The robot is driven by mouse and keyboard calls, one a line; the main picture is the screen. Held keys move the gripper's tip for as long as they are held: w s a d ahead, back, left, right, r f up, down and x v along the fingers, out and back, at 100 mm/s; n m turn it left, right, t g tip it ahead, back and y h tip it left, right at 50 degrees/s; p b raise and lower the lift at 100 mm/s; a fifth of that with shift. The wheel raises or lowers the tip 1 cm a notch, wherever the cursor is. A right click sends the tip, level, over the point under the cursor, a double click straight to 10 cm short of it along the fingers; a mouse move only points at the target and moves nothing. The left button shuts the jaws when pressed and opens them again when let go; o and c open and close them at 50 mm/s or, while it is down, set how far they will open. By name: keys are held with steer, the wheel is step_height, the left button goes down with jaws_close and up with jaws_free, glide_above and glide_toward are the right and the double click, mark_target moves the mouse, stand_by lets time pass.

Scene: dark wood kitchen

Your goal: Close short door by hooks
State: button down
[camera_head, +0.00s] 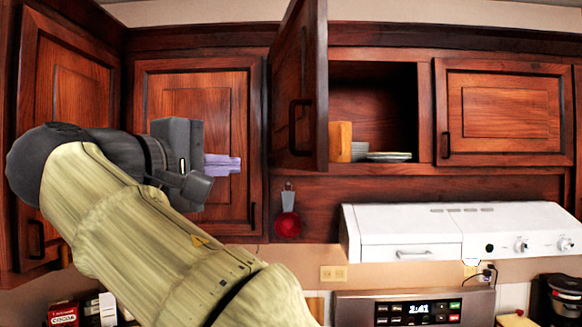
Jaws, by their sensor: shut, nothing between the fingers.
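The short cabinet door (297,90) stands open above the range hood, swung out toward me on its left side. A dark handle (300,126) is on its face. The open cabinet (372,85) shows plates (388,156) and a wooden item (340,141) inside. A red utensil (288,224) hangs from a hook (288,186) on the wood panel below the door. My gripper (238,165) is shut and empty, pointing right, left of the open door and apart from it in the picture.
A white range hood (402,232) juts out below the cabinet. Closed cabinet doors stand at the left (158,95) and right (503,110). A microwave or oven panel (418,309) and a coffee maker (560,298) are below. Boxes (64,314) stand at lower left.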

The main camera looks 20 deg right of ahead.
stand_by(0.3)
steer(key=p, duration=0.3)
glide_toward(301, 165)
steer(key=w, duration=0.4)
steer(key=d+p, duration=0.1)
steer(key=d, duration=0.2)
steer(key=shift+w+d+r, duration=0.1)
steer(key=shift+d+r, duration=0.1)
steer(key=shift+d+f+p, duration=0.1)
steer(key=shift+d+p, duration=0.2)
steer(key=shift+d, duration=0.15)
